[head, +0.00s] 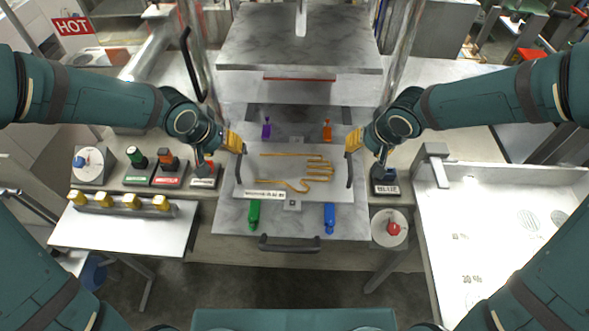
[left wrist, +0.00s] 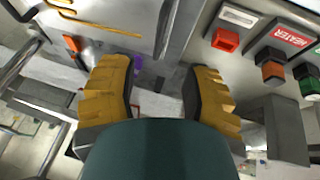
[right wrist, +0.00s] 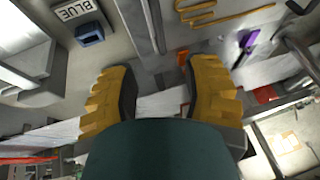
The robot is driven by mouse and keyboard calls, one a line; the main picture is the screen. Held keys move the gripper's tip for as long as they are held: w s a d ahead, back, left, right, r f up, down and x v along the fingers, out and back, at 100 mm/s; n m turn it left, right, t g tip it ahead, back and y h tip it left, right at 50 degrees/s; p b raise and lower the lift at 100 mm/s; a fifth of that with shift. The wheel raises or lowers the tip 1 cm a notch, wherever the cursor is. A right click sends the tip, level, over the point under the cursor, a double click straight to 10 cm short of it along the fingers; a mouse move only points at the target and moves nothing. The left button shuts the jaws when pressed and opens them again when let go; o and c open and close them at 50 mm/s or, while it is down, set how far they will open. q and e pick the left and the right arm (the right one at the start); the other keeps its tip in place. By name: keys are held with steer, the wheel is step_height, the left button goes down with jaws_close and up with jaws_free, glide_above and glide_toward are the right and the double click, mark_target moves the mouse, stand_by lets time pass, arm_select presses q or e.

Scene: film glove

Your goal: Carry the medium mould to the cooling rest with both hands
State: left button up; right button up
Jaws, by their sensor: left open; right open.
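The mould (head: 290,202), a pale plate with a golden hand outline, lies flat on the press's lower bed (head: 230,222). It has a dark handle on each side. My left gripper (head: 234,142) is open near the top of the left handle (head: 239,168). My right gripper (head: 354,141) is open near the top of the right handle (head: 349,170). The wrist views show both pairs of yellow fingers apart with nothing between them, the left (left wrist: 160,80) and the right (right wrist: 158,80). I cannot tell for certain which surface is the cooling rest.
Coloured clamps, such as the green one (head: 254,215) and blue one (head: 329,218), stand around the mould. The press's upper plate (head: 299,45) hangs behind. A white table (head: 110,235) bears several yellow blocks at left. A white basin (head: 500,240) is at right. Buttons flank the bed.

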mark_target(239, 159)
arm_select(q)
steer(key=x, duration=1.1)
arm_select(e)
steer(key=x, duration=1.1)
steer(key=shift+w, duration=0.1)
arm_select(q)
jaws_close()
arm_select(e)
jaws_close()
arm_select(q)
steer(key=shift+w, duration=0.1)
